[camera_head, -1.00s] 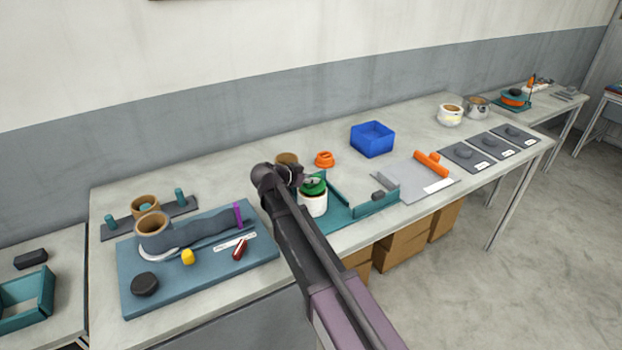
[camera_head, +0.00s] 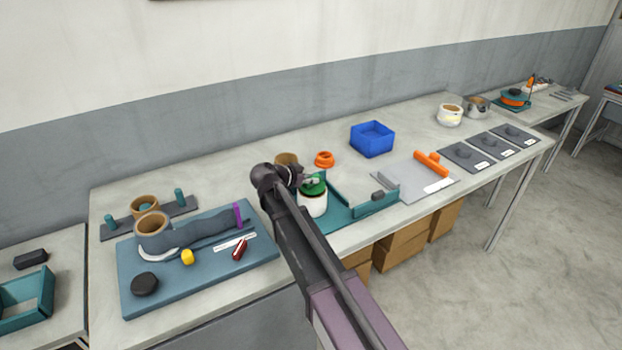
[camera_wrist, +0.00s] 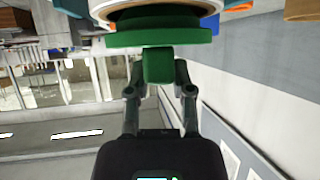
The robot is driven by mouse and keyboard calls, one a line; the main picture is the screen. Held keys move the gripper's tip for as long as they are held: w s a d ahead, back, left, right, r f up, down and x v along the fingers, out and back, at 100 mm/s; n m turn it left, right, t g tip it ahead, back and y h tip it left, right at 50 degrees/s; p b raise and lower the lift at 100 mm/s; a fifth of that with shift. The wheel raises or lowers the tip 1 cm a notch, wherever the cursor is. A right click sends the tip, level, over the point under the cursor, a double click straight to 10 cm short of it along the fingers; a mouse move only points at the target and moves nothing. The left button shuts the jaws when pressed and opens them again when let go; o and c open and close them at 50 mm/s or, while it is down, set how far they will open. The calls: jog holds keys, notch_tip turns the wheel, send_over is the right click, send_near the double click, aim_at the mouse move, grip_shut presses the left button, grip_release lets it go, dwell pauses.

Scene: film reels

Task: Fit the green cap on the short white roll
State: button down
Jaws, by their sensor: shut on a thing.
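The green cap (camera_head: 314,187) sits at the top of the short white roll (camera_head: 313,204) in the head view. In the wrist view the cap's green disc (camera_wrist: 160,38) lies against the pale end of the roll (camera_wrist: 158,12), and its green knob (camera_wrist: 158,66) is between my fingers. My gripper (camera_wrist: 158,88) is shut on that knob. In the head view my gripper (camera_head: 308,181) is at the cap, partly hidden by my arm. Whether the cap is fully seated I cannot tell. The roll stands upright at the left end of the teal tray (camera_head: 345,215).
A brown roll (camera_head: 287,159) stands just behind my wrist. An orange ring (camera_head: 324,159) and a blue bin (camera_head: 372,138) are farther back. A blue mat (camera_head: 200,275) with tools lies left, and a grey sheet with an orange bar (camera_head: 431,164) lies right.

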jog(key=shift+f+b, duration=0.55)
jog(key=shift+b, duration=0.05)
dwell(0.8)
jog(key=c, duration=0.8)
grip_release()
jog(key=shift+o, duration=0.2)
jog(key=shift+a, duration=0.1)
jog(key=p+v, duration=0.5)
jog(key=v, duration=0.6)
jog(key=shift+s+f, duration=0.1)
dwell(0.7)
